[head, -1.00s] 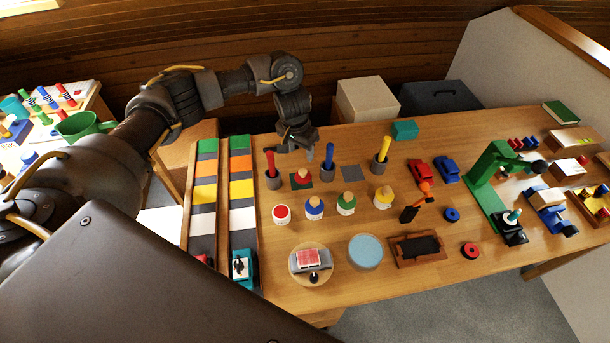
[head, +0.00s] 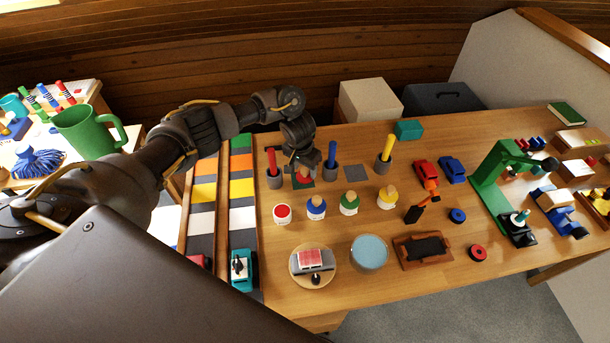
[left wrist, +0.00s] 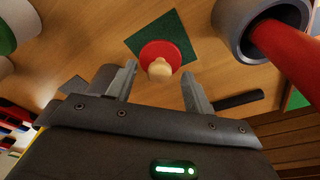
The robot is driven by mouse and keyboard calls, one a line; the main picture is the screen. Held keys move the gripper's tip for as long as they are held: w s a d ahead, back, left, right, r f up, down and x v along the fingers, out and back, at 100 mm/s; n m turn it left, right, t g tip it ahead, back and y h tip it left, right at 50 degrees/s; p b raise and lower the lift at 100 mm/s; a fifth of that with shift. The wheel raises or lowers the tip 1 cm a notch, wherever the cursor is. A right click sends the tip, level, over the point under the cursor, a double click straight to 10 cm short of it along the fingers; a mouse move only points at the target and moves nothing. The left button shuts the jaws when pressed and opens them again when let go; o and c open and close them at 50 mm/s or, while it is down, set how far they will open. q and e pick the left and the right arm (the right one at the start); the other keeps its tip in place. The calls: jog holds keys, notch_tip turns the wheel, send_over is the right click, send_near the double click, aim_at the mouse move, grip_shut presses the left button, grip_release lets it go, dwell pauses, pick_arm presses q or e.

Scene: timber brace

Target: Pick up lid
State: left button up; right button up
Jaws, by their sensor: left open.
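The lid (left wrist: 170,55) is a red disc with a pale wooden knob (left wrist: 159,69). It lies on a dark green square (left wrist: 143,40). In the head view the red lid (head: 304,178) is partly hidden by my left gripper (head: 301,163), which is above it. In the left wrist view my left gripper (left wrist: 158,79) is open and empty, with the knob just beyond the fingertips, roughly midway between them. A white jar (head: 282,215) with a red top and no knob stands in front of the lid. My right gripper is not in view.
Cups with a red stick (head: 273,179) and a blue stick (head: 329,173) stand close on either side. Jars with blue (head: 316,208), green (head: 348,204) and yellow (head: 387,196) lids stand in front. A yellow stick's cup (head: 383,166) is farther right.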

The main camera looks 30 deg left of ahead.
pick_arm(q)
jog(key=shift+c, duration=0.3)
jog(key=c, duration=1)
jog(key=shift+r, duration=0.1)
jog(key=shift+r, duration=0.3)
notch_tip(320, 180, up, 2)
jog(key=shift+r, duration=0.1)
jog(key=s+d+r+p, duration=0.3)
jog(key=s+r+p, duration=0.3)
jog(key=s+r, duration=0.4)
jog(key=s, duration=0.3)
jog(key=shift+s, duration=0.4)
